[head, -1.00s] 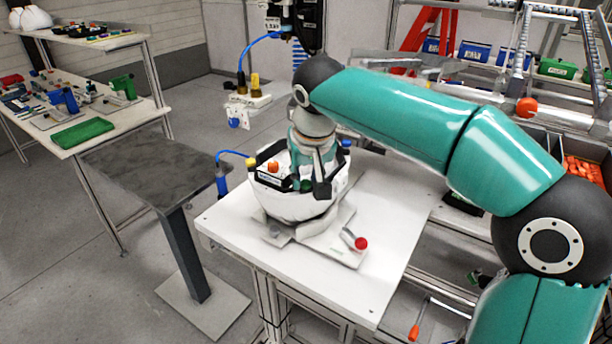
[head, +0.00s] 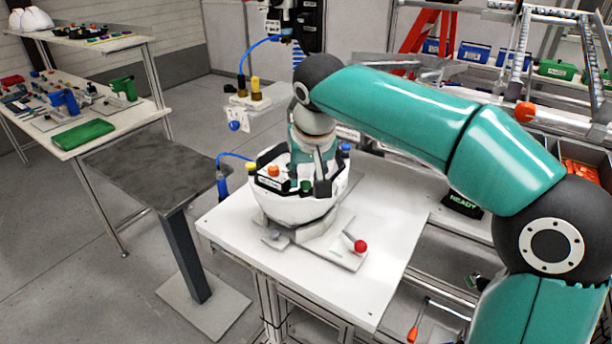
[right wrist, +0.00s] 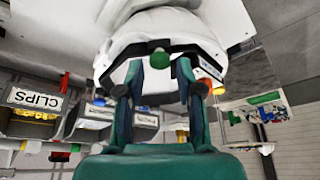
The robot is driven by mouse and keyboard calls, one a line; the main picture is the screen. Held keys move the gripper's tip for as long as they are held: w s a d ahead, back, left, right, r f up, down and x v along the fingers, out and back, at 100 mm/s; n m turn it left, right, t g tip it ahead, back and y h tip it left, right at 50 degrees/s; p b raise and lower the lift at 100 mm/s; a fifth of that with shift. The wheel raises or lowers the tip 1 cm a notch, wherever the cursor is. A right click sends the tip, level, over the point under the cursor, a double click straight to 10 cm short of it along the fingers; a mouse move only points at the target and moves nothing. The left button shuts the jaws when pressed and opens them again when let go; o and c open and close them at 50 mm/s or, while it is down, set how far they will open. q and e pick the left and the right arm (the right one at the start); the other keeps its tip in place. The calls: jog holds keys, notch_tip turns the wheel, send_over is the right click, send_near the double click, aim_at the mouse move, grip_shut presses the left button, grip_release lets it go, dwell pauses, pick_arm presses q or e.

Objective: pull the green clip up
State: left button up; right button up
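The green clip (head: 306,187) sits on the near rim of the white helmet shell (head: 292,210), which rests on a fixture on the white table. It also shows in the right wrist view (right wrist: 160,58), at the dark rim edge of the shell. My right gripper (head: 314,186) is at the rim from above, its fingers beside the clip. In the right wrist view its two fingers (right wrist: 158,74) stand apart, one on each side of the clip, with a gap showing to both sides. My left gripper is not in view.
An orange clip (head: 273,170), a yellow one (head: 251,165) and a blue one (head: 346,148) sit around the same rim. A red-knobbed lever (head: 361,246) stands at the fixture's front. A dark READY sign (head: 463,205) is at the right. The table's front is clear.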

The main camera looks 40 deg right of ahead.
jog(key=shift+o, duration=0.2)
jog(key=v, duration=1.1)
jog(key=shift+r, duration=0.4)
jog(key=shift+s, duration=0.1)
